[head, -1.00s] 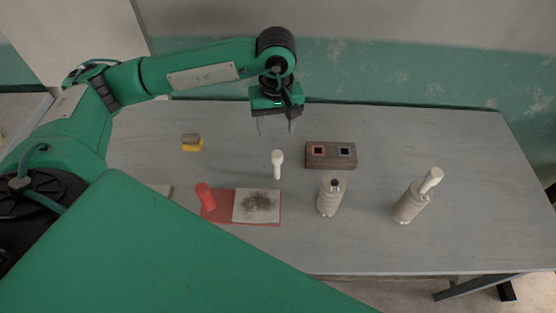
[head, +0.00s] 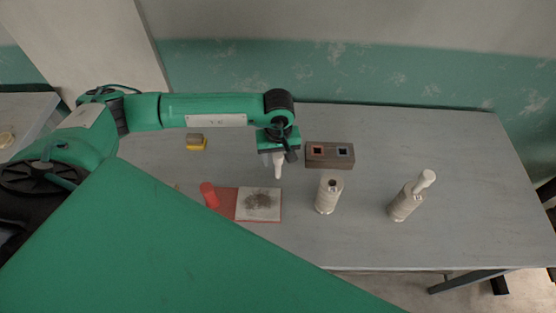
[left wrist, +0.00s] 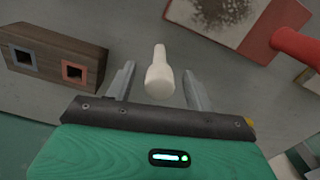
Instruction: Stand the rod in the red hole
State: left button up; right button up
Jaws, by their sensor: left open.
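A white rod (head: 279,172) with a thicker end appears to stand upright on the grey table, left of a brown block (head: 318,162). The block has a red-rimmed hole (head: 318,150) and a blue-rimmed hole (head: 342,152), both empty. My left gripper (head: 272,163) is open, pointing down at the rod. In the left wrist view the rod (left wrist: 160,75) shows between the two spread fingers (left wrist: 158,80), with a gap on each side. The red-rimmed hole also shows there (left wrist: 75,72). In the head view the gripper hides part of the rod. My right gripper is not in view.
A yellow-based block (head: 197,147) lies at left.

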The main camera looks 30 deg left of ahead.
pick_arm(q)
jog(key=c, duration=1.2)
jog(key=shift+o, duration=0.2)
jog(key=shift+r, duration=0.1)
